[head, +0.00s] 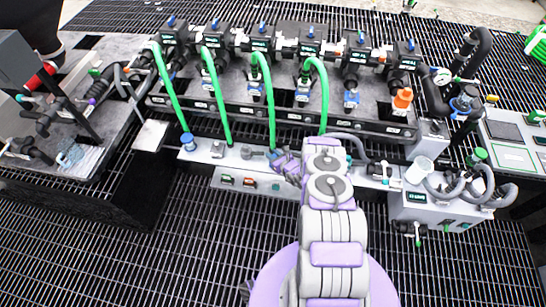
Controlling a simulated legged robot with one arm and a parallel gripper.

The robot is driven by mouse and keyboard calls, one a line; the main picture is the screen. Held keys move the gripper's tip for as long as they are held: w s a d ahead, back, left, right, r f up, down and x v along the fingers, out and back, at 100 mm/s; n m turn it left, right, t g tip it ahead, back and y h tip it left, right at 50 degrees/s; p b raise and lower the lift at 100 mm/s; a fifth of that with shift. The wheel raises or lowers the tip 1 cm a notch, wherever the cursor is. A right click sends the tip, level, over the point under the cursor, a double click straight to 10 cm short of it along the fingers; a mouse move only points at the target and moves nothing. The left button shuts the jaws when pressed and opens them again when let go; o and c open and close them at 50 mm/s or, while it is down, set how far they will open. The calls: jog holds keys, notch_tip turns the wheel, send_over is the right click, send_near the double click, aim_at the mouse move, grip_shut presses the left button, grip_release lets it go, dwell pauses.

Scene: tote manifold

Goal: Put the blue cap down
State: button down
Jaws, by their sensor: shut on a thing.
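My gripper (287,166) is lilac and grey, and sits at the front ledge of the manifold, left of my arm's upper links. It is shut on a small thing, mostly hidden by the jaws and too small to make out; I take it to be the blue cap. The grey ledge (232,157) runs beneath and beside the gripper; I cannot tell whether the held thing touches it. Another blue cap-like piece (188,141) stands on the ledge's left end, below the first green hose (167,90).
A row of black valves with blue tops (260,32) stands behind, with several green hoses arching forward. An orange cap (402,98) is at the right of the manifold. A white cup (419,170) and grey hoses sit on the right box (418,211). Dark floor grating (210,230) is clear in front.

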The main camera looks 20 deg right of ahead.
jog(key=shift+d, duration=0.1)
jog(key=c, duration=0.9)
grip_release()
jog(key=shift+s+r, duration=0.1)
